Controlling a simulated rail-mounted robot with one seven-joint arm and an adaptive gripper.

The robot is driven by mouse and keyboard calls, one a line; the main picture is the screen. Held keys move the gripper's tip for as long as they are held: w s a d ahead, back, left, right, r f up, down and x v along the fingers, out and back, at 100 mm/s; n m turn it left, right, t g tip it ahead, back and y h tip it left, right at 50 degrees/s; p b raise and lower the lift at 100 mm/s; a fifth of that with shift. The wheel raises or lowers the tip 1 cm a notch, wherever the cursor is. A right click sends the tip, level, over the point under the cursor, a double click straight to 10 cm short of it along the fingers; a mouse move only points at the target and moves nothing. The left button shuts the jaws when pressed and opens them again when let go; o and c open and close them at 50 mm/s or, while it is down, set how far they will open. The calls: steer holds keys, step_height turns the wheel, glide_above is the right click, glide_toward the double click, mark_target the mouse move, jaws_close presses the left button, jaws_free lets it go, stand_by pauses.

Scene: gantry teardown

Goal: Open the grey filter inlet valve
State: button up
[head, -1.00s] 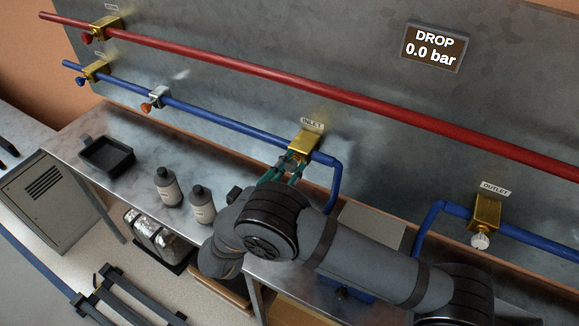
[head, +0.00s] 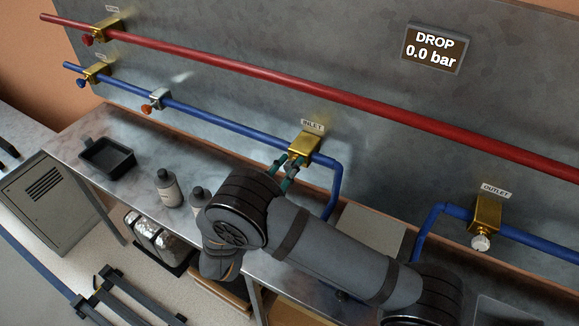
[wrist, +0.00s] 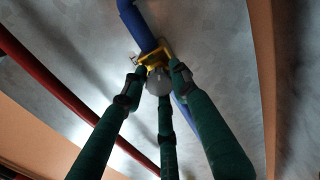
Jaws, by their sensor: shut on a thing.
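The brass inlet valve body (head: 304,149) sits on the blue pipe under the INLET label. It also shows in the wrist view (wrist: 153,58), with its grey knob (wrist: 158,82) facing my camera. My gripper (wrist: 155,88) has its green fingers shut around that knob. In the head view my gripper (head: 287,165) is just below the valve, and the knob is hidden by the fingers. How far the knob is turned cannot be told.
The outlet valve (head: 487,213) with a pale knob is at the right. The DROP display (head: 434,48) reads 0.0 bar. The red pipe (head: 330,88) runs above the blue one. Bottles (head: 169,188) and a black tray (head: 107,157) stand on the bench at left.

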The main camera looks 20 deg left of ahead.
steer(key=n, duration=0.5)
steer(key=shift+a+f+p, duration=0.1)
steer(key=shift+a+p, duration=0.05)
steer(key=shift+p, duration=0.25)
steer(key=shift+c, duration=0.2)
steer(key=shift+s, duration=0.1)
steer(key=o, duration=1)
steer(key=shift+a+f, duration=0.1)
steer(key=shift+o, duration=0.7)
steer(key=v, duration=1.2)
steer(key=x, duration=1.2)
steer(key=shift+d, duration=0.2)
